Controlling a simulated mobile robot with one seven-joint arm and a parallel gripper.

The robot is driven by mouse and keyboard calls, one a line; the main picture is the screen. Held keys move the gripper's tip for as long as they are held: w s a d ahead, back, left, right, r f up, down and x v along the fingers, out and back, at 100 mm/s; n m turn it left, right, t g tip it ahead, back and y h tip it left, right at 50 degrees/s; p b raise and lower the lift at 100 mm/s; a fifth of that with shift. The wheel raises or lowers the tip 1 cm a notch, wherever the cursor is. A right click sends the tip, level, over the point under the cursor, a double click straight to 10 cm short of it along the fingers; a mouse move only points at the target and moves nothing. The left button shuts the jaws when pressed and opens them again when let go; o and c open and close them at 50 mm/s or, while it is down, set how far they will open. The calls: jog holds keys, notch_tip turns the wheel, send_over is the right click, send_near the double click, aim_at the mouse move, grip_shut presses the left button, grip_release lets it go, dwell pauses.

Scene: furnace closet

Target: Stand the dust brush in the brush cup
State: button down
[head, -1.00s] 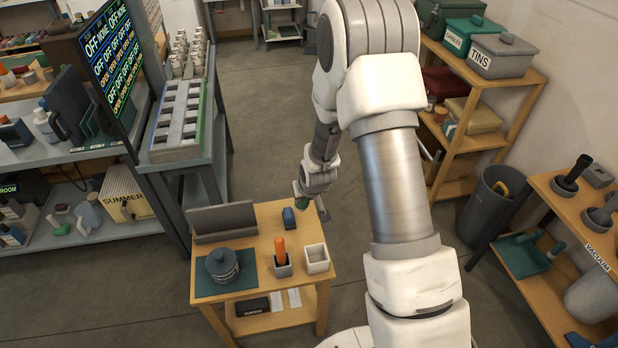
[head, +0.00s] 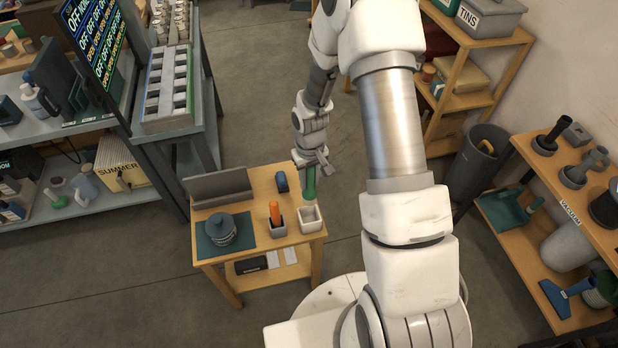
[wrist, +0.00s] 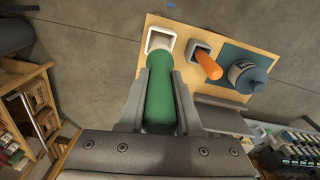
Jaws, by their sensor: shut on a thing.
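My gripper (head: 309,165) is shut on the green handle of the dust brush (head: 309,184), which points down over the small wooden table. In the wrist view the green brush (wrist: 160,105) lies between the two fingers. I take this cup for the brush cup. I cannot tell whether the brush tip is inside the rim or just above it.
A grey cup (head: 277,230) with an orange-handled tool (head: 274,211) stands left of the white cup. A blue-grey lidded pot (head: 221,230) sits on a teal mat (head: 241,242). A blue object (head: 281,182) and a grey upright holder (head: 216,187) are behind.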

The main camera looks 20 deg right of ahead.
aim_at(310, 172)
notch_tip(310, 172, down, 7)
jog(key=b, duration=0.6)
jog(key=shift+b, duration=0.3)
jog(key=shift+b, duration=0.4)
dwell(1.3)
notch_tip(310, 172, down, 7)
jog(key=b, duration=0.6)
dwell(2.1)
jog(key=c, duration=0.5)
grip_release()
jog(key=shift+r, duration=0.1)
notch_tip(310, 172, up, 17)
jog(key=shift+s+r+p, duration=0.1)
jog(key=shift+p, duration=1)
